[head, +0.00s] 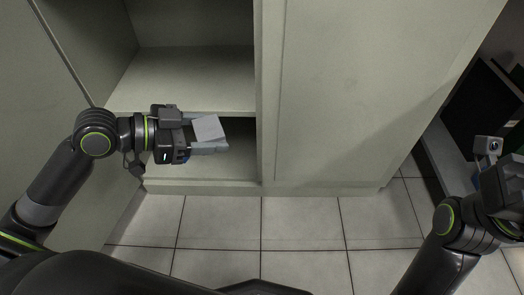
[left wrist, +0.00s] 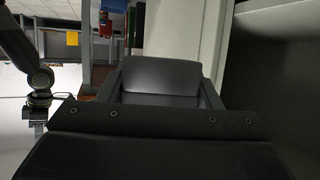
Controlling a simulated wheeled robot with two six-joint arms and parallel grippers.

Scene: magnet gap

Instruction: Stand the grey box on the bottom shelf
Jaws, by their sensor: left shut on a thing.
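The grey box (head: 208,129) is a small light-grey block between the fingers of my left gripper (head: 210,134) in the head view. The gripper is shut on it and holds it in front of the open cabinet side, at about the bottom compartment. In the left wrist view the grey box (left wrist: 160,76) shows dark between the fingers. The bottom shelf (head: 215,172) is the lowest board, partly hidden by my left gripper and arm. My right gripper (head: 492,160) is at the right edge of the head view, and its fingertips are not clear.
A middle shelf (head: 190,85) lies above the bottom compartment. A cabinet door (head: 75,40) stands open on the left, and a closed panel (head: 350,90) covers the right side. An upright divider (head: 267,100) bounds the opening. The tiled floor (head: 300,225) in front is clear.

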